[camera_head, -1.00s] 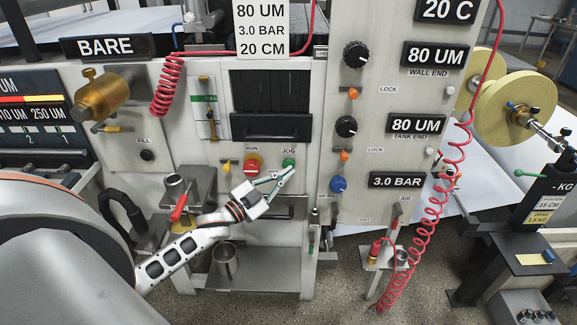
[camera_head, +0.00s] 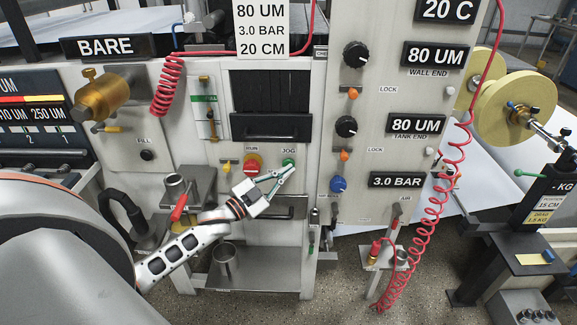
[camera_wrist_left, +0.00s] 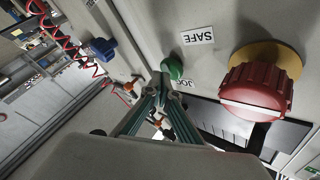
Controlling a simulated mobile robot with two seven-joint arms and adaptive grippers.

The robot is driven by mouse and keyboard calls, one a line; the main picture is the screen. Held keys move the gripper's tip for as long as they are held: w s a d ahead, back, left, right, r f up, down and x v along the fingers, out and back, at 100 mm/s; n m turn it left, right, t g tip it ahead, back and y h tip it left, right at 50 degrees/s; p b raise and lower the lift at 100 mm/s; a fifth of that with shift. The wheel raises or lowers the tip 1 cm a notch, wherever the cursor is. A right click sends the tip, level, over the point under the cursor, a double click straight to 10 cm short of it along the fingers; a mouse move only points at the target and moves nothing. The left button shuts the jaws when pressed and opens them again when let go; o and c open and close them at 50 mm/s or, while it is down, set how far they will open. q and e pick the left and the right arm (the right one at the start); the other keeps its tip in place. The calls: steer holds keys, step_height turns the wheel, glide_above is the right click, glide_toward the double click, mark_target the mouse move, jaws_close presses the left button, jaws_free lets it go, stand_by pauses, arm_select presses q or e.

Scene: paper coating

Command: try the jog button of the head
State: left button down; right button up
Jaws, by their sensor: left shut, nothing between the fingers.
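The green jog button (camera_head: 289,162) sits on the machine's front panel under the JOG label (camera_head: 288,149). My left gripper (camera_head: 291,171) is shut and empty, with its fingertips at the button's lower edge. In the left wrist view the green button (camera_wrist_left: 172,68) stands just beyond the closed fingertips (camera_wrist_left: 163,80). The fingers overlap the button's near side there, and I cannot tell whether they touch it. The JOG label is partly hidden behind the button and fingers. My right gripper is not in view.
A red mushroom knob (camera_head: 252,166) on a yellow ring is close left of the jog button; it also shows in the left wrist view (camera_wrist_left: 255,90). A blue knob (camera_head: 338,184) is to the right. A dark drawer handle (camera_head: 270,128) is above.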

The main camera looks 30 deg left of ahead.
arm_select(q)
steer(key=shift+w+a, duration=0.25)
steer(key=shift+w, duration=0.15)
stand_by(0.5)
stand_by(0.3)
steer(key=shift+s+d+p, duration=0.5)
steer(key=shift+s, duration=0.3)
steer(key=shift+s+d+p, duration=0.4)
steer(key=shift+s+d, duration=0.05)
steer(key=shift+s, duration=0.25)
steer(key=shift+s+d+p, duration=0.4)
steer(key=shift+s, duration=0.3)
steer(key=shift+s+d+p, duration=0.4)
steer(key=shift+s+d, duration=0.05)
steer(key=shift+s, duration=0.25)
